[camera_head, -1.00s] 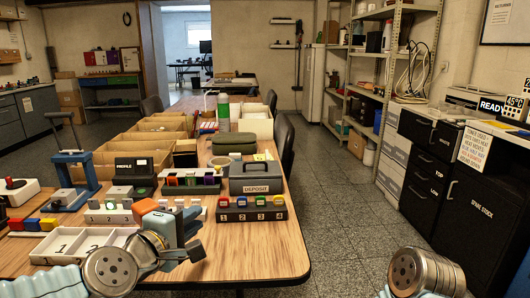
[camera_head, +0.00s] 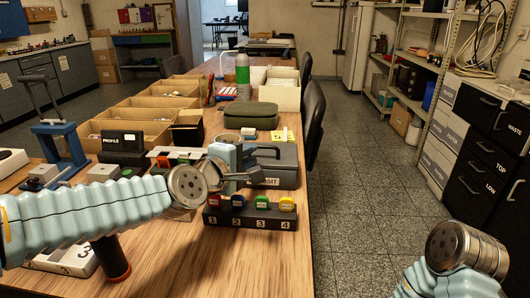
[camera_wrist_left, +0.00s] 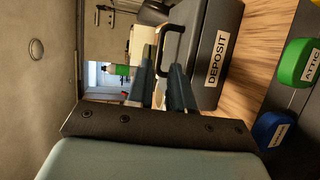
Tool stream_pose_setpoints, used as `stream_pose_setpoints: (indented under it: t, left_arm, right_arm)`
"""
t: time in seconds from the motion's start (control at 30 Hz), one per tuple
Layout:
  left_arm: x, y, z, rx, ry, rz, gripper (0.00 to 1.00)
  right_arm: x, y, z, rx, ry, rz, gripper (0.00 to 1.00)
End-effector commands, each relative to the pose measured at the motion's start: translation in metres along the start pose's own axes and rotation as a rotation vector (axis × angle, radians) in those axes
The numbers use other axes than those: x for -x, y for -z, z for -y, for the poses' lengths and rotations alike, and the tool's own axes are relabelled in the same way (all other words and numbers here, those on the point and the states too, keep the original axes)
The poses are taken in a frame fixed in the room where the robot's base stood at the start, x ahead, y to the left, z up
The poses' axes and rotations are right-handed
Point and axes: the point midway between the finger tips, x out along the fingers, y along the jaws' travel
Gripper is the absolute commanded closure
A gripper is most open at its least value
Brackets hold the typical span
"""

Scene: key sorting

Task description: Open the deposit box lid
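The deposit box (camera_head: 286,172) is dark grey with a shut lid and stands on the table. My left arm and gripper hide its left part and some of its label. In the left wrist view the box (camera_wrist_left: 211,74) has a white DEPOSIT label and a dark loop handle (camera_wrist_left: 171,29). My left gripper (camera_head: 246,168) is at the box's handle side. In the left wrist view its two fingers (camera_wrist_left: 158,80) are apart, with the handle's bar close to the gap between them. I cannot tell whether they touch it. My right gripper is out of view; only my right arm shows.
A rack (camera_head: 250,218) with several coloured, numbered keys stands just in front of the box. A dark green case (camera_head: 250,114) and a green-and-white bottle (camera_head: 243,78) stand behind. Cardboard trays (camera_head: 128,128) line the left. The front right of the table is bare.

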Motion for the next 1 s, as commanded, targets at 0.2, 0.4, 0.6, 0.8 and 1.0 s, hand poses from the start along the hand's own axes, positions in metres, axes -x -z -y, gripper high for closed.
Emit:
stream_pose_setpoints:
  t: [0.2,0.4,0.6,0.8,1.0]
  left_arm:
    - [-0.05,0.0,0.005,-0.002,0.002,-0.001,0.79]
    - [-0.074,0.0,0.002,-0.001,0.001,0.0,0.79]
    - [-0.08,0.0,0.001,0.0,0.001,0.001,0.79]
    - [-0.08,0.0,0.0,0.0,0.001,0.001,0.84]
    - [-0.08,0.0,0.0,0.0,0.001,0.001,1.0]
  right_arm:
    - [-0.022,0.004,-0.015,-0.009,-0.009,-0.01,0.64]
    - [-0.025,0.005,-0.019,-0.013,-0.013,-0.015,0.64]
    - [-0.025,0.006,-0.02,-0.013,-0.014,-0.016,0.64]
    - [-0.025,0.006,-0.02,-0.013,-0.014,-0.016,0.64]
    - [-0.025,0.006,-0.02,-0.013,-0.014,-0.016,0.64]
